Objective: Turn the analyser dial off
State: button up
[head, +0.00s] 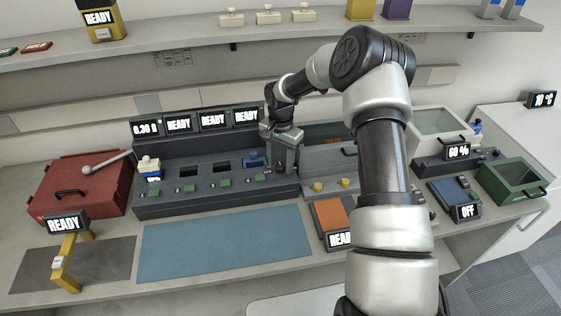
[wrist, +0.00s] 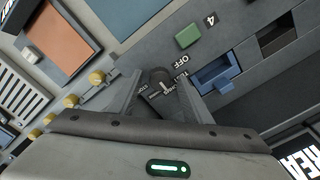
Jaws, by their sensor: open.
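The dial (wrist: 159,76) is a small dark round knob with a pale mark, seen in the wrist view on a grey panel. Printed words surround it, including OFF and what looks like TEST. Its exact setting is hard to read. My gripper (wrist: 160,84) is open, with one finger on each side of the dial; whether the fingers touch it I cannot tell. In the head view my gripper (head: 287,168) points down at the right end of the dark charger rack (head: 215,190), and hides the dial.
An orange-topped unit (head: 332,215) stands right of the blue mat (head: 225,245). A red box (head: 80,185) stands at left; a shelf (head: 200,45) runs above.

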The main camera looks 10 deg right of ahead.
jog(key=shift+c, duration=0.3)
jog(key=c, duration=1)
jog(key=shift+n, duration=0.3)
jog(key=n+b, duration=0.2)
jog(key=n, duration=0.1)
jog(key=shift+w+n, duration=0.1)
jog(key=shift+n, duration=0.2)
jog(key=n+b, duration=0.1)
jog(key=n, duration=0.3)
jog(key=shift+n, duration=0.3)
jog(key=n+b, duration=0.1)
jog(key=n, duration=0.8)
